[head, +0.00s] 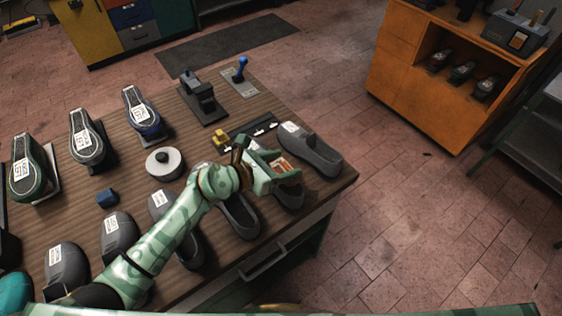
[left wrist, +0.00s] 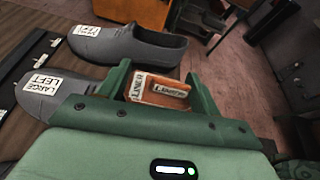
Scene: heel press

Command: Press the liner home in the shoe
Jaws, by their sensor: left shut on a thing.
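My left gripper (head: 281,168) is shut on an orange-brown block with white labels (left wrist: 160,90), seen between its fingers in the left wrist view. The block also shows in the head view (head: 286,164). The gripper is over a grey shoe (head: 290,198) near the table's right front edge and hides part of it. That shoe, labelled LARGE LEFT, also shows in the left wrist view (left wrist: 38,107). Its opening is mostly hidden, so I cannot tell whether the block touches it. Another grey shoe (head: 318,156) lies beyond it. My right gripper is not in view.
The wooden table (head: 185,135) holds several more shoes in front and several labelled dark shoes (head: 85,142) on stands. A white disc with a grey knob (head: 165,161), a blue cube (head: 107,197) and a blue-knobbed lever (head: 240,72) stand there. An orange cabinet (head: 400,75) is apart on the right.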

